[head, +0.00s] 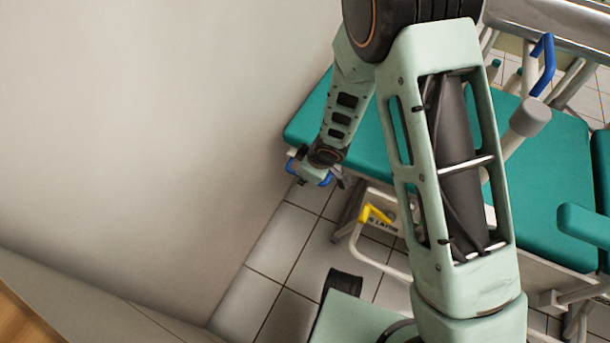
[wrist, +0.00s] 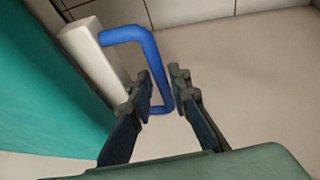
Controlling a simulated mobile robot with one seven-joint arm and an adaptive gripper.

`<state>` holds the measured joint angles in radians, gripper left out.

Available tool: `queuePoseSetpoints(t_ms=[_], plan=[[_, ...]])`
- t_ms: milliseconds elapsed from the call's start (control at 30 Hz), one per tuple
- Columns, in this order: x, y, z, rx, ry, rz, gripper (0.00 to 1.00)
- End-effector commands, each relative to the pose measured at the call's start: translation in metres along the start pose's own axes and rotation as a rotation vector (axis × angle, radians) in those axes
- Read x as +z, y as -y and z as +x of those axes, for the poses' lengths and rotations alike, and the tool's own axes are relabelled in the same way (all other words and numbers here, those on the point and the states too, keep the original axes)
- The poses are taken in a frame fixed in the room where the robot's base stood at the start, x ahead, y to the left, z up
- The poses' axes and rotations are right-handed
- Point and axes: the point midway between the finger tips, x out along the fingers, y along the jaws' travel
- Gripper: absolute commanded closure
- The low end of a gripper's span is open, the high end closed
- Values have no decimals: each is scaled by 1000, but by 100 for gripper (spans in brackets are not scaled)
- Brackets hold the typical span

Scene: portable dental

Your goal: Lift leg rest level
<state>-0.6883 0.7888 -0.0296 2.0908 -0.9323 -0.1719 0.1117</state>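The leg rest is the teal padded end (head: 310,115) of the dental chair, near the wall in the head view. Its teal side (wrist: 40,85) fills the left of the wrist view. A blue U-shaped handle (wrist: 152,62) sticks out from a white block (wrist: 90,50) beside the teal pad. It shows in part under the pad's end in the head view (head: 326,181). My gripper (wrist: 162,88) is open, with its fingers on either side of the handle's outer bar. Gaps show beside the bar; contact cannot be told. My arm hides part of the chair.
A plain wall (head: 150,120) stands close on the left. A yellow lever (head: 376,214) and white frame tubes are below the pad. Another blue handle (head: 543,65) is at the upper right. Tiled floor (head: 285,245) shows between wall and chair.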

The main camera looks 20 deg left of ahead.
Motion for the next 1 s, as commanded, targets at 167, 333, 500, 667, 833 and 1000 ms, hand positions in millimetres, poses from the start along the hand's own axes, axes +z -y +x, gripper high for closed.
queuePoseSetpoints(t_ms=[167, 333, 500, 667, 833, 1000], plan=[[2, 0, 1, -1, 3, 1, 83], [1, 0, -7, -1, 2, 2, 83], [2, -1, -30, 1, 1, 6, 83], [2, -1, -53, 1, 1, 5, 83], [2, -1, -72, 1, 2, 4, 83], [2, 0, -87, -1, 2, 6, 83]])
